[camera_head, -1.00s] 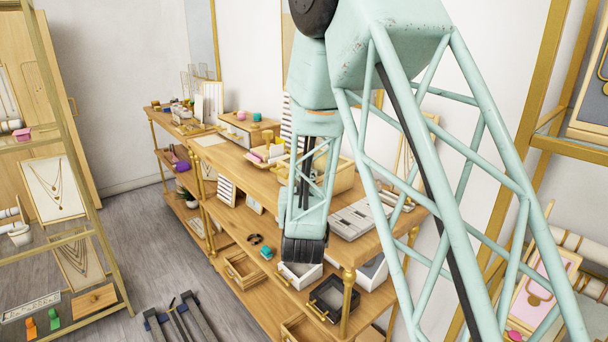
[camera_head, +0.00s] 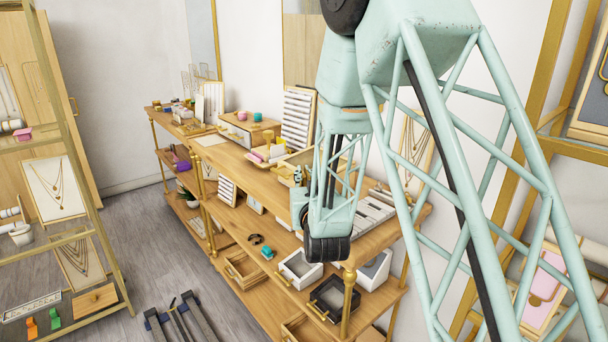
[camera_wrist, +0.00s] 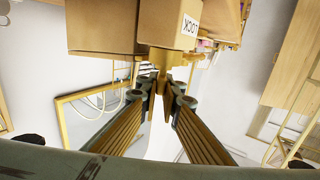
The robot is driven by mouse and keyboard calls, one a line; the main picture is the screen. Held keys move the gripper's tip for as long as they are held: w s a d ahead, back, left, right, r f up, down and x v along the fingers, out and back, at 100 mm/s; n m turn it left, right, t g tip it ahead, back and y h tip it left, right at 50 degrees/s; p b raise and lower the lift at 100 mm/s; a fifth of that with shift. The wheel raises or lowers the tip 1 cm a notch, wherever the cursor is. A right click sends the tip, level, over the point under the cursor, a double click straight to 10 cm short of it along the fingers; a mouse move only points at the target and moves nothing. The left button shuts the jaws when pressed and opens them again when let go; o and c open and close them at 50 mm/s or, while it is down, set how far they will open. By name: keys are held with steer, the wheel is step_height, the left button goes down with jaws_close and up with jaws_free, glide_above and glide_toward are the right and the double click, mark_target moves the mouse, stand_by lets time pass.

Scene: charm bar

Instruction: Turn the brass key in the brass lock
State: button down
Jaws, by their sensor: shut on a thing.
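In the wrist view, a tan-gold block (camera_wrist: 158,22) with an upside-down "LOCK" label (camera_wrist: 190,25) fills the top middle. A slim brass key (camera_wrist: 161,58) is below the block, touching or very near its lower edge. My gripper (camera_wrist: 160,84) has its two fingers closed together on the key. The fingers hide part of the key, and I cannot tell how deep it sits in the lock. In the head view, my arm hides the key and most of the lock area above the wooden counter (camera_head: 228,152).
The counter holds a grey tray (camera_head: 368,212), a ring display (camera_head: 298,115) and small boxes. The grey floor is mostly open.

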steer(key=shift+a+n+g+y, duration=0.1)
steer(key=shift+n+g+y, duration=0.3)
steer(key=shift+n+y, duration=0.85)
steer(key=shift+n+g+y, duration=0.9)
steer(key=shift+n+y, duration=0.15)
steer(key=shift+y, duration=1)
steer(key=shift+s+a+n+g+y, duration=0.1)
steer(key=shift+n+g+y, duration=0.75)
steer(key=shift+y, duration=0.1)
steer(key=shift+s+a+n+g+y, duration=0.1)
steer(key=shift+n+g+y, duration=0.65)
steer(key=shift+g+y, duration=0.15)
steer(key=shift+a+n+g+y+p, duration=0.1)
steer(key=shift+n+g+y+p, duration=0.25)
steer(key=shift+n+g+y, duration=0.1)
steer(key=c, duration=2.8)
jaws_free()
steer(key=shift+r, duration=0.2)
